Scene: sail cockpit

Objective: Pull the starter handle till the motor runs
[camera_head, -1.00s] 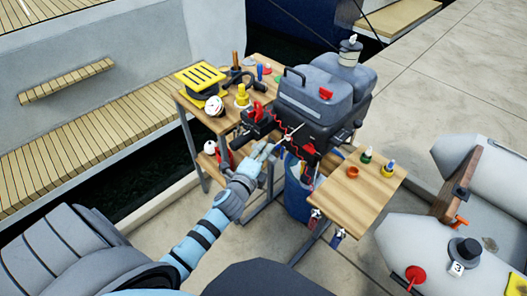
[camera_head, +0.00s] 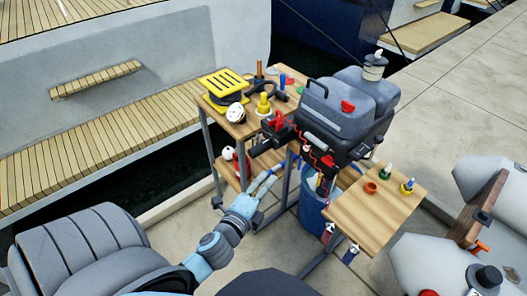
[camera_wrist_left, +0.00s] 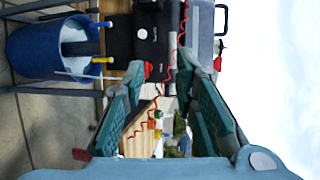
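The grey outboard motor (camera_head: 338,118) is mounted on the stand. A red grip-like part (camera_head: 347,106) sits on its cowl; it also shows in the left wrist view (camera_wrist_left: 218,63). I cannot tell for sure whether it is the starter handle. A red coiled cord (camera_head: 318,155) hangs at the motor's front and crosses the left wrist view. My left gripper (camera_head: 266,179) is in front of and below the motor, apart from it. In the left wrist view its teal fingers (camera_wrist_left: 164,75) are spread with nothing held between them. My right gripper is not in view.
A wooden bench (camera_head: 240,130) with a yellow grate and several tools stands left of the motor. A small wooden table (camera_head: 372,215) with small bottles is to the right. A blue bucket (camera_head: 312,212) stands below the motor. A grey dinghy (camera_head: 430,262) lies at the right.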

